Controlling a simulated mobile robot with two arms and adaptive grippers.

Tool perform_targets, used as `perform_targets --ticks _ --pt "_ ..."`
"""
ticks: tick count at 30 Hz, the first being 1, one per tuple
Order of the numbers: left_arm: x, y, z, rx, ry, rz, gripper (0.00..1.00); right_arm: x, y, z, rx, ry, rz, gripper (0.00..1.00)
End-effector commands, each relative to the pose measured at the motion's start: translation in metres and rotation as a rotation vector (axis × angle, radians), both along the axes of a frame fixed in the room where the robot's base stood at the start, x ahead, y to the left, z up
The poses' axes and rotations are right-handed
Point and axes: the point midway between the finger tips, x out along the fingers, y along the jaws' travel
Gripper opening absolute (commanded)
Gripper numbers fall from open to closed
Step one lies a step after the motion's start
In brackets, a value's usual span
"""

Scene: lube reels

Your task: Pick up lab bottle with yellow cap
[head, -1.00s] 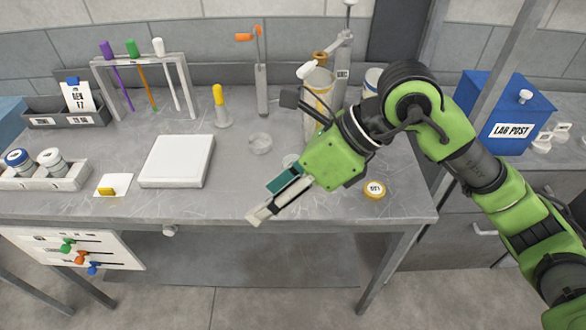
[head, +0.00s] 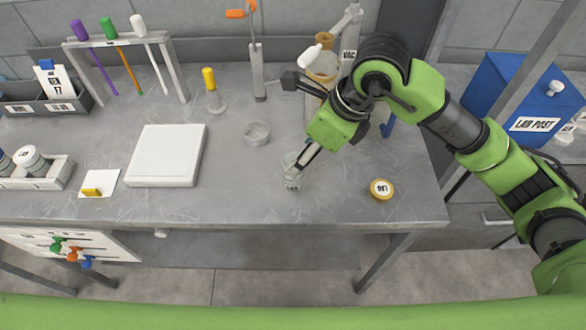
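A green arm part of mine crosses the bottom edge. My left gripper is not in view.
A blue LAB POST box (head: 520,95) is at the right. The front middle is clear.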

Motion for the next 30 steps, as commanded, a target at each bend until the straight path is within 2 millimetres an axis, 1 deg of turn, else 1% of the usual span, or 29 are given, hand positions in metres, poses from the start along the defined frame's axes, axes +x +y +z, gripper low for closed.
perform_targets --ticks 2,5,8,10,13,15,18,21,26,29,30 --pt "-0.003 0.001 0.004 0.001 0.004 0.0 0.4 0.001 0.004 -0.009 0.001 0.002 0.001 0.52" --pt "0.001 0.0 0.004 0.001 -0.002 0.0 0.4 0.003 0.006 -0.015 0.0 0.0 0.0 0.52" --pt "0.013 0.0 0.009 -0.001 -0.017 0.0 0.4 0.003 0.009 -0.021 0.001 0.002 0.001 0.52" --pt "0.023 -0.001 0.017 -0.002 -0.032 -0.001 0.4 0.003 0.012 -0.028 -0.001 0.005 0.002 0.52" --pt "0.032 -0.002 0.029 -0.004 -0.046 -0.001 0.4 0.003 0.018 -0.042 0.0 0.006 0.0 0.52" --pt "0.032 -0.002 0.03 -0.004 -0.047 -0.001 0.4 0.006 0.021 -0.053 0.001 0.003 0.0 0.52" --pt "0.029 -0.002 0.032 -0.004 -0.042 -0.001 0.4 0.008 0.024 -0.062 0.001 0.001 -0.001 0.52" --pt "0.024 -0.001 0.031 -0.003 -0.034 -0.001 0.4 0.009 0.025 -0.066 0.0 -0.002 0.001 0.52" --pt "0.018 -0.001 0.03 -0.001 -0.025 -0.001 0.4 0.009 0.025 -0.066 0.0 -0.002 0.001 0.52" --pt "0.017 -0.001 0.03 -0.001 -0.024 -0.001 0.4 0.009 0.025 -0.066 0.0 -0.002 0.001 0.28" --pt "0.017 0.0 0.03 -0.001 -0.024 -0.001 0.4 0.009 0.025 -0.066 0.0 -0.002 0.001 0.18"
